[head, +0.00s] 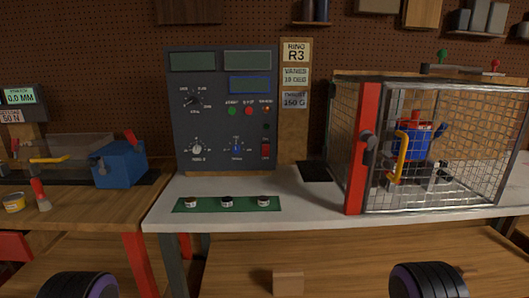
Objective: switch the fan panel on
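The fan panel (215,130) is a dark grey upright box on the back of the white bench, left of centre. Two grey-green displays at its top look blank, and a blue display (250,85) sits below them. It carries a large knob (195,99), two lower knobs, a green button (232,111) and a red button (249,111). A red rocker switch (265,151) is at its lower right; its position is too small to tell. Neither gripper shows; only dark, purple-ringed parts of my arms appear at the bottom edge.
A mesh cage (440,195) with a red front post (363,150) encloses a blue and red rotor (413,142) at right. A green strip (236,203) with three small round pieces lies before the panel. A blue box (119,165) stands on the wooden bench at left.

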